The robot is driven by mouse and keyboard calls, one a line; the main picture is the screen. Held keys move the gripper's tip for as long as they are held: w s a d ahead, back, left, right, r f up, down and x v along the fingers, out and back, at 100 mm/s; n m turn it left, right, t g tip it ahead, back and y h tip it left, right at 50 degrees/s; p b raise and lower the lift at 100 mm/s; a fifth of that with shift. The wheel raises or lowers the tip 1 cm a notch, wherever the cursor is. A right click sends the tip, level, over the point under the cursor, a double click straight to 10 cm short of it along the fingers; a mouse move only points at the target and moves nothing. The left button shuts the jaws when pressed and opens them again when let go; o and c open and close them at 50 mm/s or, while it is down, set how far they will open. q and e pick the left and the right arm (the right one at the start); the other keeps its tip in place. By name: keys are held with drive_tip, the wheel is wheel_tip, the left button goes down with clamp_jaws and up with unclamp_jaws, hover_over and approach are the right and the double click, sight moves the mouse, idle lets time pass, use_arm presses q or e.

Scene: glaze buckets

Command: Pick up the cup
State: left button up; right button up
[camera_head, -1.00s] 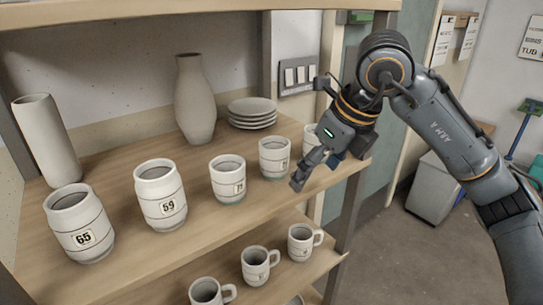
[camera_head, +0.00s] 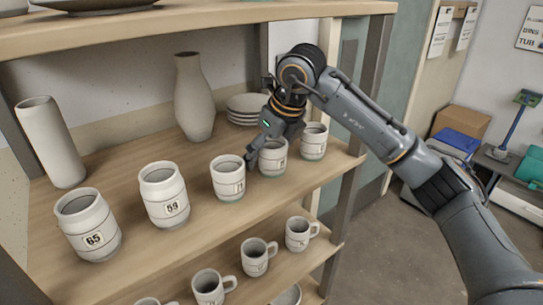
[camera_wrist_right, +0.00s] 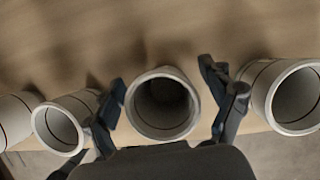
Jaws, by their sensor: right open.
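Several white handleless cups with dark bands and number labels stand in a row on the upper shelf. My right gripper (camera_head: 258,150) is at the fourth cup from the left (camera_head: 273,163), partly covering it; one finger shows between it and the third cup (camera_head: 228,178). In the right wrist view my right gripper (camera_wrist_right: 165,92) is open, with a finger on each side of the middle cup (camera_wrist_right: 162,128). The cup's open mouth faces the camera. I cannot tell whether the fingers touch it. My left gripper is not in view.
Neighbouring cups stand close on both sides, one at the left (camera_wrist_right: 62,128) and one at the right (camera_wrist_right: 293,98) in the wrist view. A tall vase (camera_head: 194,100) and stacked plates (camera_head: 246,103) stand behind. Handled mugs (camera_head: 257,258) stand on the lower shelf.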

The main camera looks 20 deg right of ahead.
drive_tip(key=shift+d+f, duration=0.1)
drive_tip(key=shift+f, duration=0.15)
drive_tip(key=c, duration=1.4)
drive_tip(key=shift+r, duration=0.1)
